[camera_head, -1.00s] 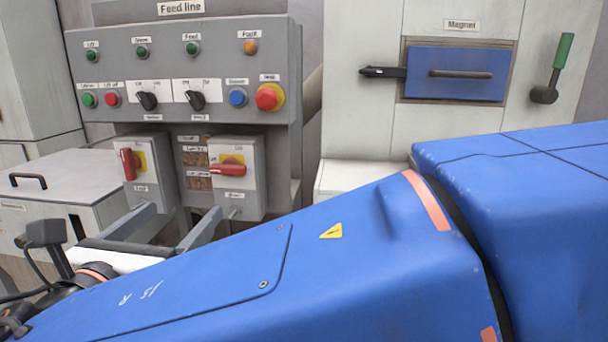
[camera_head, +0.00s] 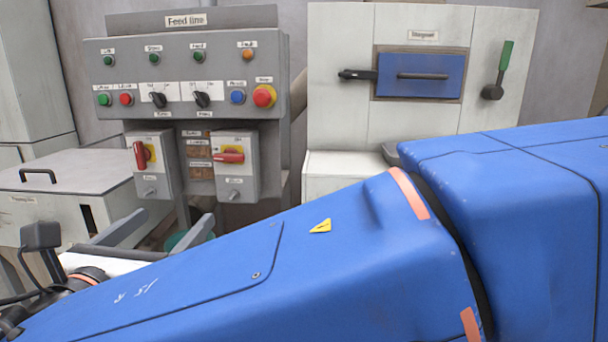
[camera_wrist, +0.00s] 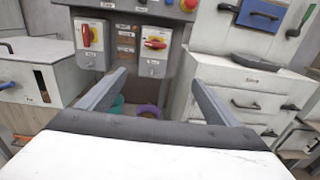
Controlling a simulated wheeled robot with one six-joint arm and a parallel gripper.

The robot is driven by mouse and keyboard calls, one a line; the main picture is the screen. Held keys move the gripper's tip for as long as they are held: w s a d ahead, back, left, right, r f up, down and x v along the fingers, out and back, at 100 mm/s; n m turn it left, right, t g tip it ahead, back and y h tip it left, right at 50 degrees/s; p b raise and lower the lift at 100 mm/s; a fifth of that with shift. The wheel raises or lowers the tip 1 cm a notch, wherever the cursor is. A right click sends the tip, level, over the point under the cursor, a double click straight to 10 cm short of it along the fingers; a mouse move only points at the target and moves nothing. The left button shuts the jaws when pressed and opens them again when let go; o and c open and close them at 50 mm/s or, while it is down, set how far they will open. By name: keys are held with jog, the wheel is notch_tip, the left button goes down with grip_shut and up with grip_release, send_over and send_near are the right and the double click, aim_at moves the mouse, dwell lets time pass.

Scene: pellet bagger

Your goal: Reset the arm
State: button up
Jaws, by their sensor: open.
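My gripper (camera_wrist: 157,92) shows in the wrist view with its two grey fingers spread wide apart and nothing between them. In the head view its fingers (camera_head: 160,232) show at the lower left, behind my blue arm, in front of and below the two switch boxes. The arm stretches across the lower part of the head view. No thing touches the fingers in either view.
The grey Feed line panel (camera_head: 185,75) carries buttons and knobs. Below hang a left switch box (camera_head: 149,165) and a right switch box (camera_head: 235,165) with red handles. A white cabinet (camera_head: 335,125) has a blue Magnet drawer (camera_head: 425,88) and green-handled lever (camera_head: 500,70). A lidded bin (camera_head: 85,170) stands left.

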jog(key=w+d+f+m+g+h, duration=0.1)
jog(key=w+d+f+m+g, duration=0.25)
jog(key=d, duration=0.65)
jog(key=w+d+f+m+g+h, duration=0.2)
jog(key=w+d+f+m, duration=0.15)
jog(key=d, duration=0.65)
jog(key=w+d+f+m+g+h, duration=0.1)
jog(key=w+d+f+m+g, duration=0.3)
jog(key=d, duration=0.6)
jog(key=s+d+f+m+g+y, duration=0.1)
jog(key=s+d+f+m+y, duration=0.2)
jog(key=s+d+f+m, duration=0.3)
jog(key=s+d+f+m+g+y, duration=0.2)
jog(key=s+d+f+m, duration=0.4)
jog(key=d+m, duration=0.8)
jog(key=s+m, duration=0.3)
jog(key=shift+s+f+m+y, duration=0.35)
jog(key=shift+f+m+y, duration=0.05)
jog(key=shift+g, duration=0.25)
